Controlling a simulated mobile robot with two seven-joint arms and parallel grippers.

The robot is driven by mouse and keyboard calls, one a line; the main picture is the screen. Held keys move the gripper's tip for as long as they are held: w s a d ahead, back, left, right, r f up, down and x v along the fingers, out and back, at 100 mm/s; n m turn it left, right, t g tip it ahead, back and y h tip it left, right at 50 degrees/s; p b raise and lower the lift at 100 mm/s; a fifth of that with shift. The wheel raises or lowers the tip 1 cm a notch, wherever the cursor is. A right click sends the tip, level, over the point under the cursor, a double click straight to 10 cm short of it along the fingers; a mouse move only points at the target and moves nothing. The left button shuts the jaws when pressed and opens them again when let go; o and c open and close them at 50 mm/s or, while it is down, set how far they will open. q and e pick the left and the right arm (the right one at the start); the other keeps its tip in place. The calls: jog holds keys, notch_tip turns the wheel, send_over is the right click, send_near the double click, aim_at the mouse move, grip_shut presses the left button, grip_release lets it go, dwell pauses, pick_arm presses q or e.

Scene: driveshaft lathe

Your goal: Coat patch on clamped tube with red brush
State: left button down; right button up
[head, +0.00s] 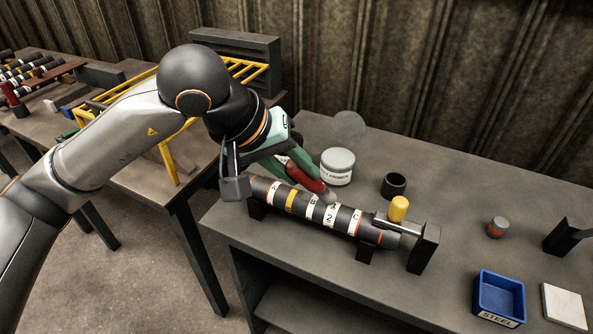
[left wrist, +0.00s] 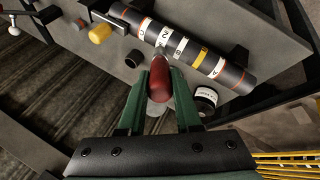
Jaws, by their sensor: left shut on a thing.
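The clamped tube (head: 312,209) is black with white, yellow and orange bands and letters. It lies in black supports on the bench, and a clamp with a yellow knob (head: 398,208) stands at its right end. My left gripper (head: 303,172) is shut on the red brush (head: 308,180). The brush points down toward the tube, its pale tip at the tube's middle near the "2" marking; I cannot tell whether it touches. The left wrist view shows the red handle (left wrist: 160,78) between the green fingers, which hides the tip partly. No distinct patch can be made out. My right gripper is not in view.
A white-labelled primer can (head: 338,168) and an open black cup (head: 394,185) stand behind the tube. A blue bin marked STEEL (head: 499,298), a white pad (head: 564,306) and a small orange-banded cylinder (head: 497,228) are at right. A yellow rack (head: 172,158) stands on the left table.

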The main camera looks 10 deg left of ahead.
pick_arm(q)
jog(key=shift+r+p, duration=0.95)
jog(key=shift+r, duration=1.7)
jog(key=shift+r+p, duration=0.65)
jog(key=shift+r, duration=0.8)
jog(key=shift+f, duration=0.2)
jog(key=shift+b+x, duration=0.9)
jog(key=shift+b, duration=0.05)
jog(key=shift+s, duration=0.1)
jog(key=shift+d+r, duration=0.1)
